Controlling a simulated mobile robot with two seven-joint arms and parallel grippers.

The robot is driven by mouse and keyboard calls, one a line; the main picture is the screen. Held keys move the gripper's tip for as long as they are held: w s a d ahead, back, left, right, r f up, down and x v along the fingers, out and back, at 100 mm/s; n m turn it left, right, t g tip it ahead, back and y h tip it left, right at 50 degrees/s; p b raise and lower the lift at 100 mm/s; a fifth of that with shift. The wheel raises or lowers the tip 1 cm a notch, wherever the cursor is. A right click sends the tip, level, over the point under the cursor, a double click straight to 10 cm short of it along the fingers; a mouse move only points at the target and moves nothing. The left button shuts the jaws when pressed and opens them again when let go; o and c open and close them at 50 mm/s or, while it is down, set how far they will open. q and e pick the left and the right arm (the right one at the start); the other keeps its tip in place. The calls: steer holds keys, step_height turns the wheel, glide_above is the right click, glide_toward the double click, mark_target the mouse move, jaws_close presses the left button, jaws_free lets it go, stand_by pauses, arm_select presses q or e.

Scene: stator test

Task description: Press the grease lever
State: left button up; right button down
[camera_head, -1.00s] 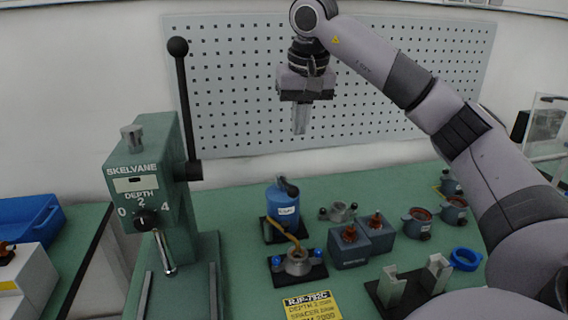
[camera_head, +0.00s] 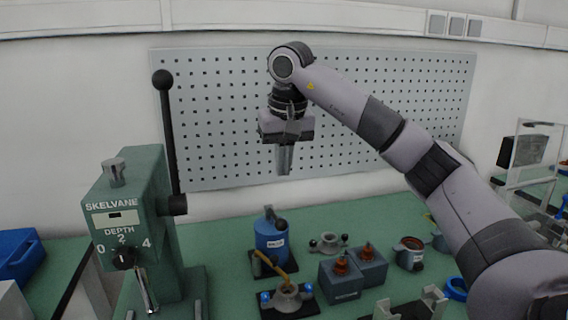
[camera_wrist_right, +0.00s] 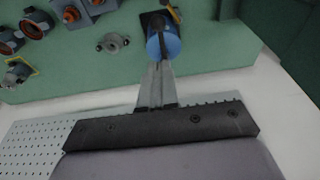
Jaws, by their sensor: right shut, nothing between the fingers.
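A blue grease canister (camera_head: 270,241) stands upright on a dark base on the green bench. A dark lever with a rounded end (camera_head: 278,221) sits on its top. My right gripper (camera_head: 285,172) points down, shut and empty, well above the canister, with clear air between them in the head view. In the right wrist view the shut fingers (camera_wrist_right: 158,70) overlap the lower edge of the blue canister (camera_wrist_right: 165,46), and its lever (camera_wrist_right: 170,12) shows beyond. Contact with the lever is not seen. My left gripper is not in view.
A green press (camera_head: 135,225) with a tall black-knobbed handle (camera_head: 168,140) stands left of the canister. A metal ring fixture (camera_head: 288,298) is in front; boxes with copper-coloured parts (camera_head: 341,283) are to the right. A pegboard (camera_head: 350,110) is behind.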

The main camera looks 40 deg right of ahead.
mark_target(282, 219)
steer(key=x, duration=0.6)
steer(key=s+x, duration=0.1)
steer(key=x, duration=0.2)
steer(key=shift+a+f, duration=0.35)
steer(key=shift+f, duration=0.4)
